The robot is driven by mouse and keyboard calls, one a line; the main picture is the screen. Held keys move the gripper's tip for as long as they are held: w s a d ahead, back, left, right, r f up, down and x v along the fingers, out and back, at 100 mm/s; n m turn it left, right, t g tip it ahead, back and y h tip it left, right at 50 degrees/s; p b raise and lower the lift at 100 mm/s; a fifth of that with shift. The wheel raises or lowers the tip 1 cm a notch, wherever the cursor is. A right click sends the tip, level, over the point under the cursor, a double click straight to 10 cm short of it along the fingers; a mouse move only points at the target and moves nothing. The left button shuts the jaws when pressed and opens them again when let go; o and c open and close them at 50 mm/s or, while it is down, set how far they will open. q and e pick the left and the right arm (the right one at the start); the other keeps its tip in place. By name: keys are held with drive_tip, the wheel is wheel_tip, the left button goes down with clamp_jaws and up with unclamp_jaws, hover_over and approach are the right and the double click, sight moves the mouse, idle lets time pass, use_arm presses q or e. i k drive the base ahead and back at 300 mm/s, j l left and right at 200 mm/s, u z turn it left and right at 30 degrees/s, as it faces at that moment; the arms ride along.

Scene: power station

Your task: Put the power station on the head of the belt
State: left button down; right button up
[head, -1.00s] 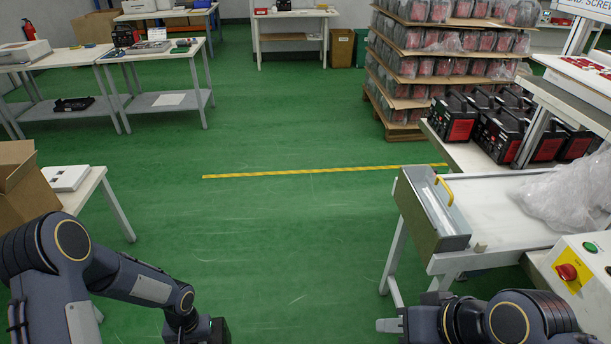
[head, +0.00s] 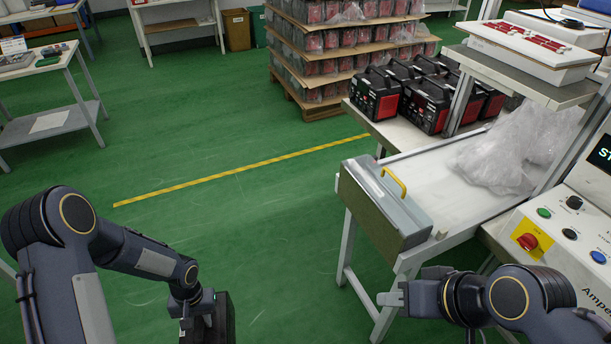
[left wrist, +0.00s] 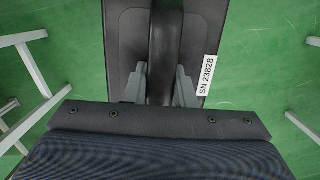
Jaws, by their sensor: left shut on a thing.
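My left gripper (left wrist: 160,78) is shut on the handle of a black power station (left wrist: 128,35), which has a white label reading SN 23828. In the head view this power station (head: 223,322) hangs below my left arm over the green floor, cut off by the bottom edge. The white belt (head: 425,182) is to the right, beyond and apart from the held station. A grey metal box with a yellow handle (head: 385,205) sits at its near left end. My right gripper (head: 392,297) is in front of the belt and looks empty; its finger opening is unclear.
Several black and red power stations (head: 377,95) stand behind the belt. Clear plastic bags (head: 510,150) lie on the belt's right part. A control panel with a red knob (head: 528,241) is at the right. Green floor (head: 250,235) is open between my left arm and the belt.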

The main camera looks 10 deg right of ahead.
sight(421, 191)
drive_tip(key=z, duration=1.55)
